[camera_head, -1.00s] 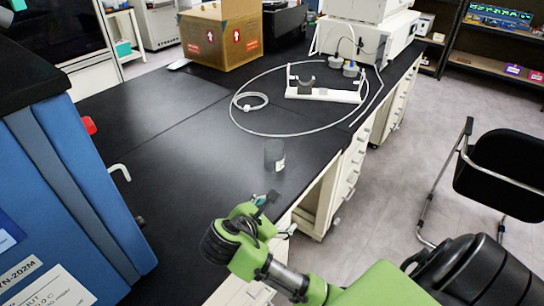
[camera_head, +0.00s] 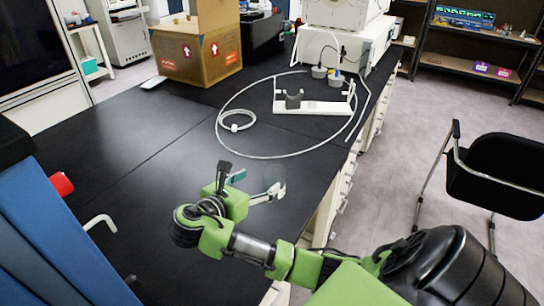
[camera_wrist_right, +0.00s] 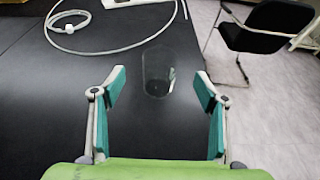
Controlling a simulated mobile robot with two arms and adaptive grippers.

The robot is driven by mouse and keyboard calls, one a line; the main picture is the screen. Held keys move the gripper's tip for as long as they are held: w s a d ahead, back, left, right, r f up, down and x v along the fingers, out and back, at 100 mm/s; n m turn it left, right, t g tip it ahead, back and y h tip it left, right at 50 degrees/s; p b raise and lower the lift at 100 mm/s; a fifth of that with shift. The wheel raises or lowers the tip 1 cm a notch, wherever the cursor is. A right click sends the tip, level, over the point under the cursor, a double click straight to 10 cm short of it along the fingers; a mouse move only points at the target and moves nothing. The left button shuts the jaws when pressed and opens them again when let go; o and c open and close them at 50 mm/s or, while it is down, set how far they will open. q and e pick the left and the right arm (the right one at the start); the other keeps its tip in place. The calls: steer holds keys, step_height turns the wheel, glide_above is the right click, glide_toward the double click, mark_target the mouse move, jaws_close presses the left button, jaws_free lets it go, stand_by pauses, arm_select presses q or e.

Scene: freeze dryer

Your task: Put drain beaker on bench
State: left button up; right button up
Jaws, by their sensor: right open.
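The drain beaker (camera_head: 275,172) is a clear, dark-looking glass standing upright on the black bench (camera_head: 110,145) near its right edge. In the head view it is faint and partly covered by my right gripper (camera_head: 257,184). In the right wrist view the beaker (camera_wrist_right: 158,72) stands just ahead of the open jaws (camera_wrist_right: 160,88), about midway between the two teal-padded fingertips. The fingers look apart from it, with nothing between the pads. My left gripper is not in view.
Behind the beaker lie a looped white tube (camera_head: 222,138) and a white stand (camera_head: 315,107). A cardboard box (camera_head: 190,65) and a white instrument (camera_head: 325,48) stand farther back. A blue machine (camera_head: 50,240) is at left. A black chair (camera_head: 495,175) stands right of the bench.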

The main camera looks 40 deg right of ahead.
glide_toward(279, 169)
steer(key=d, duration=0.1)
steer(key=x, duration=0.5)
steer(key=shift+w+d+f, duration=0.1)
steer(key=shift+d+f, duration=0.1)
steer(key=shift+f, duration=0.05)
steer(key=shift+d+f, duration=0.1)
steer(key=shift+d, duration=0.05)
steer(key=c, duration=1.7)
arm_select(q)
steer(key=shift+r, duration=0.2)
arm_select(e)
steer(key=shift+w, duration=0.1)
